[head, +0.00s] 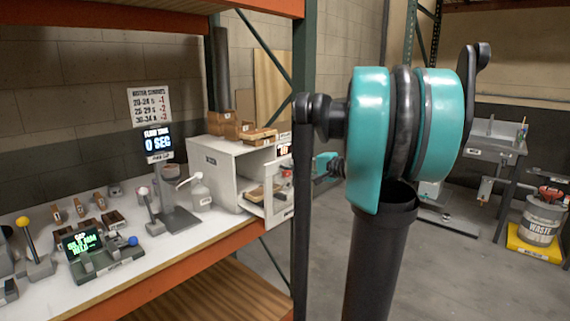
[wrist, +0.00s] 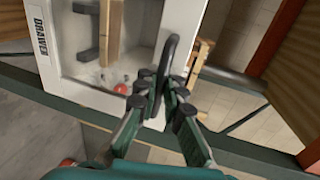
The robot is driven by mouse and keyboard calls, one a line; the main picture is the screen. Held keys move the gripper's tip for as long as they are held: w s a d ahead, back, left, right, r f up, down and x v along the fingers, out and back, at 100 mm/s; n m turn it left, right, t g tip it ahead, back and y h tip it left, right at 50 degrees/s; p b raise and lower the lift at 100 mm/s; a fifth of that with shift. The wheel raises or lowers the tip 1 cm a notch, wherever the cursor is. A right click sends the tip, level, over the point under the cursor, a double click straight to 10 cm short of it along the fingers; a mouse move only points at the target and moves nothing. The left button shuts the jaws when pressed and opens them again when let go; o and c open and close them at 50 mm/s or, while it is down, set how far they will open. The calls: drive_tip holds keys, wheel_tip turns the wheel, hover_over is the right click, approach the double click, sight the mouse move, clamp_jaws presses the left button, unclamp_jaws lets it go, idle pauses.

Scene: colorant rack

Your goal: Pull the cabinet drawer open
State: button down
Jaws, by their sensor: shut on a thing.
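The white cabinet (head: 222,160) stands on the shelf, seen in the head view. Its drawer (head: 281,203) is at the cabinet's right end, with things visible inside it; how far it stands out is hard to tell. In the wrist view, the white drawer (wrist: 56,72) bears a DRAWER label. My gripper (wrist: 163,92) is shut on the dark curved drawer handle (wrist: 168,62), with one finger on each side. In the head view my gripper is partly hidden behind the dark rack post and my arm.
In the drawer lie a wooden block (wrist: 112,35) and a red ball-topped item (wrist: 137,101). Wooden boxes (head: 230,128) sit on top of the cabinet. The orange shelf edge (head: 215,258) runs below.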

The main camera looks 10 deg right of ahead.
drive_tip(key=v, duration=0.2)
drive_tip(key=shift+s+d+f, duration=0.2)
drive_tip(key=shift+s+f, duration=0.05)
drive_tip(key=shift+s, duration=0.1)
drive_tip(key=c, duration=1.6)
unclamp_jaws()
drive_tip(key=v, duration=1.2)
